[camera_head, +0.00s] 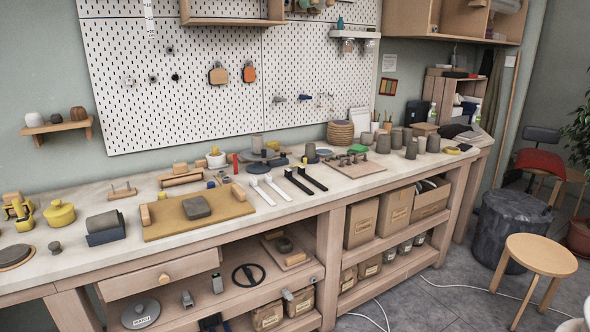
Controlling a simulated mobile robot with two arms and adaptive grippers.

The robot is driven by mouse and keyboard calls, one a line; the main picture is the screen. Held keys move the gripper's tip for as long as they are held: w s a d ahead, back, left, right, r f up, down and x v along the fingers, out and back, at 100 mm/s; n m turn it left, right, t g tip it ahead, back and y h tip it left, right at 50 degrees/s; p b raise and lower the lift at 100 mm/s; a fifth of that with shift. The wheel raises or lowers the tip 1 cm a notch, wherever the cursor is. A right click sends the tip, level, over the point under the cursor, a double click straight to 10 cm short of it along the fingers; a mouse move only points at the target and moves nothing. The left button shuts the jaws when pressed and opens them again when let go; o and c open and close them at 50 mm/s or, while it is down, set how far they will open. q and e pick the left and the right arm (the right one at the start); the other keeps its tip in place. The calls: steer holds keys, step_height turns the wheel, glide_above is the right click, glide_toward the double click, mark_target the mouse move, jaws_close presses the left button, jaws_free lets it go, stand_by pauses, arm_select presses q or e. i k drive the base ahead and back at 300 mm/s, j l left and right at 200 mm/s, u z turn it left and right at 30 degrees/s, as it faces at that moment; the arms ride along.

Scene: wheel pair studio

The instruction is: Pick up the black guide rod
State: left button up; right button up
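Two black bars (299,183) (313,179) lie side by side near the front edge of the workbench (350,192), slanting toward the front right. Each has a thicker end at the back. I cannot tell which of them is the black guide rod. Two white bars (262,192) (277,188) of similar shape lie just to their left. Neither of my grippers shows in the head view, and nothing is seen holding the bars.
A tan board (172,222) with a grey block (197,207) lies left of the bars. A wooden board with several knobs (357,170) lies to their right. Grey cups (383,143) stand farther right. A wooden stool (541,254) and dark bin (507,223) stand on the floor.

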mark_target(288, 172)
steer(key=i+l+u, duration=0.4)
steer(key=i+l, duration=0.25)
steer(key=i+l+u, duration=0.4)
steer(key=i+l, duration=0.35)
steer(key=l, duration=0.2)
steer(key=i+l+u, duration=0.1)
steer(key=l, duration=0.25)
steer(key=i+l+u, duration=0.1)
steer(key=l, duration=0.25)
